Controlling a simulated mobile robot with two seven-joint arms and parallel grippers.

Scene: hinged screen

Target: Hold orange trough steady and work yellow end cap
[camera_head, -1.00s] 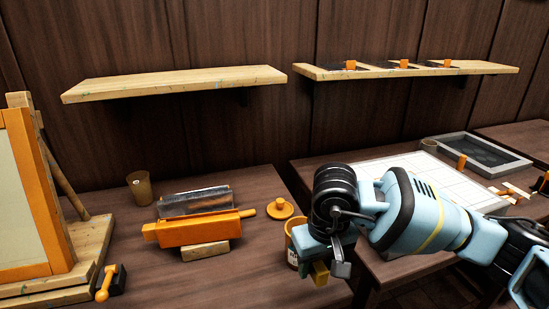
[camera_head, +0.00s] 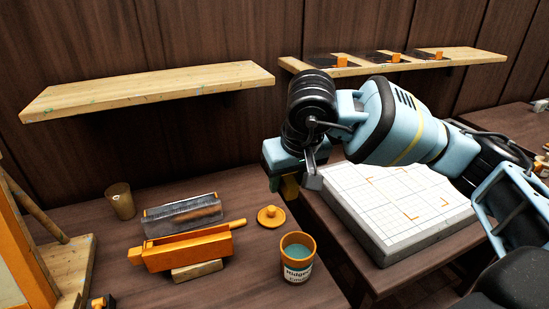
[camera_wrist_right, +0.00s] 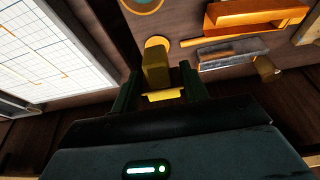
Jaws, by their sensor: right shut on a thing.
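The orange trough (camera_head: 188,247) rests tilted on a small wooden block on the left table, with a peg-like handle at its right end. In the right wrist view the trough (camera_wrist_right: 257,14) is at the top right. My right gripper (camera_head: 292,182) is up and to the right of the trough, apart from it. It is shut on a yellow block, seemingly the yellow end cap (camera_head: 291,188), which shows between the fingers (camera_wrist_right: 163,88) in the right wrist view (camera_wrist_right: 157,66). The gripper partly hides it. My left gripper is in neither current view.
An orange paint can (camera_head: 297,262) and a round orange lid (camera_head: 271,216) are near the trough. A metal-coloured trough (camera_head: 183,214) and a brown cup (camera_head: 121,201) lie behind it. A gridded board (camera_head: 395,205) is on the right table. Shelves hang above.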

